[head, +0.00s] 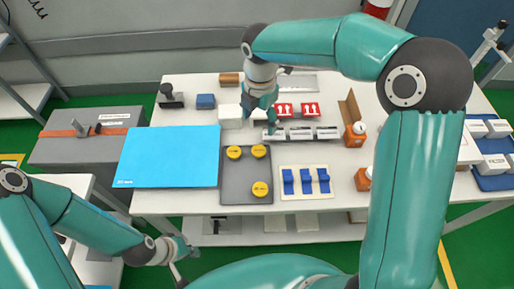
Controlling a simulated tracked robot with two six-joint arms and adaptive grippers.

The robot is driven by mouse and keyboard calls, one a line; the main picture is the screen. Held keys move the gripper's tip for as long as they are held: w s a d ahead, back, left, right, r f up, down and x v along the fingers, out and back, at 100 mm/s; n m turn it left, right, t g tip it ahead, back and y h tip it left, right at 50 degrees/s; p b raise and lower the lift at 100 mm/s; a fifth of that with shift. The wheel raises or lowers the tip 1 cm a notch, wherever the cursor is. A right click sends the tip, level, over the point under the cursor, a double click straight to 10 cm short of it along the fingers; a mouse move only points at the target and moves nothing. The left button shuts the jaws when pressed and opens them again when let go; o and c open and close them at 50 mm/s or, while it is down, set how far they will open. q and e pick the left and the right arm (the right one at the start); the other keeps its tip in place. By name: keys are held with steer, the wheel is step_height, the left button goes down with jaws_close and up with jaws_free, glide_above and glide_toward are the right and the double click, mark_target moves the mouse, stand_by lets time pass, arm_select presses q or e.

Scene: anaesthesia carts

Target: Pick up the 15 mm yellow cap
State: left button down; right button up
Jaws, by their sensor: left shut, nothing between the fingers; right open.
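Three round yellow caps sit on a dark grey tray (230,190) on the white table. One cap (234,152) is at the tray's back left, one (259,151) at the back right and one (260,189) at the front right. I cannot tell which is the 15 mm one. My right gripper (260,120) is open, over the white blocks behind the tray, apart from the caps. My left gripper (186,265) is shut and empty, low in front of the table's left front edge, away from the tray.
A blue mat (170,156) lies left of the tray. A white panel with blue switches (306,182) lies to its right. White blocks (230,116), red-and-white items (297,110) and grey-white modules (302,134) stand behind. Orange-brown blocks (354,136) stand near my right arm.

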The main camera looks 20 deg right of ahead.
glide_above(259, 150)
steer(key=f, duration=0.6)
steer(key=shift+w+d+f, duration=0.1)
steer(key=shift+w+f, duration=0.25)
steer(key=f, duration=0.1)
steer(key=f+p, duration=0.1)
steer(key=f, duration=0.2)
steer(key=shift+s+f, duration=0.35)
steer(key=shift+f, duration=0.7)
steer(key=shift+w, duration=0.1)
steer(key=c, duration=0.9)
